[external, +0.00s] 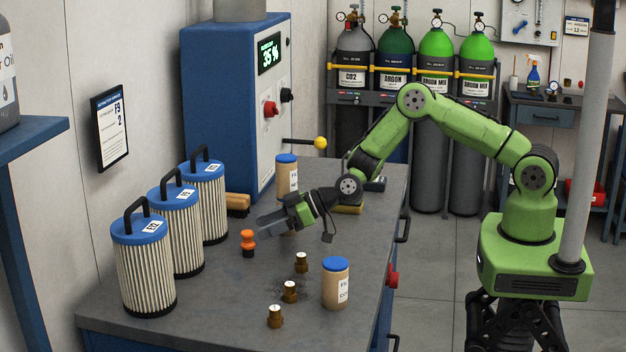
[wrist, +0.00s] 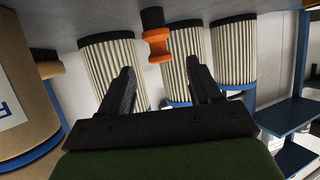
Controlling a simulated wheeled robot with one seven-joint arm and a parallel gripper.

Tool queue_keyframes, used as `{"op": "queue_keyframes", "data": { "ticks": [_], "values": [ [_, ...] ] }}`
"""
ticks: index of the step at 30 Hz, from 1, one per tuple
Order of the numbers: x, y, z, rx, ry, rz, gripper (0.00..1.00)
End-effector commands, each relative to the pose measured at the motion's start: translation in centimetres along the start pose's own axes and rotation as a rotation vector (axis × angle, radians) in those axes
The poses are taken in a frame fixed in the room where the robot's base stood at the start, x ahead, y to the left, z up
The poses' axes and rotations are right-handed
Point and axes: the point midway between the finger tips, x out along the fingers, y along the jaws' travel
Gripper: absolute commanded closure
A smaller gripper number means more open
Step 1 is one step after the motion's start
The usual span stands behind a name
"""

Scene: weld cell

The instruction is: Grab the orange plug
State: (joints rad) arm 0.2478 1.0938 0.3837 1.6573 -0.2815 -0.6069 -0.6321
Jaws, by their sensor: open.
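The orange plug (external: 248,239) stands upright on the grey bench, with an orange top and a dark lower part. In the wrist view the orange plug (wrist: 156,42) shows upside down, beyond the fingertips and roughly between them. My gripper (external: 268,225) is open and empty. It reaches in from the right, and its fingertips are close to the plug on its right side in the external view. In the wrist view my gripper (wrist: 160,72) shows two dark fingers spread apart. Whether the fingers touch the plug I cannot tell, but it looks apart from them.
Filter cartridges with blue caps (external: 172,228) stand behind the plug along the wall side. Several brass fittings (external: 289,291) and a blue-lidded canister (external: 336,284) stand nearer the front. Another canister (external: 286,175) stands behind my gripper. The bench (external: 200,320) is clear at its front left.

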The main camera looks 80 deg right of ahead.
Motion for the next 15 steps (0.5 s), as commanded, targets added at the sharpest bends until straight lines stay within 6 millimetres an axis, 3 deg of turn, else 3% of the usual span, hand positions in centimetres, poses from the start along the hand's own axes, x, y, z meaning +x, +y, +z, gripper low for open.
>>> {"op": "queue_keyframes", "data": {
  "ticks": [6, 13, 15],
  "values": [
    [2.9, 0.0, -0.1, 0.0, 0.001, 0.0, 0.37],
    [3.1, 0.0, -0.1, 0.0, 0.0, 0.0, 0.37],
    [3.1, 0.0, -0.1, 0.0, 0.0, 0.0, 0.48]
  ]
}}
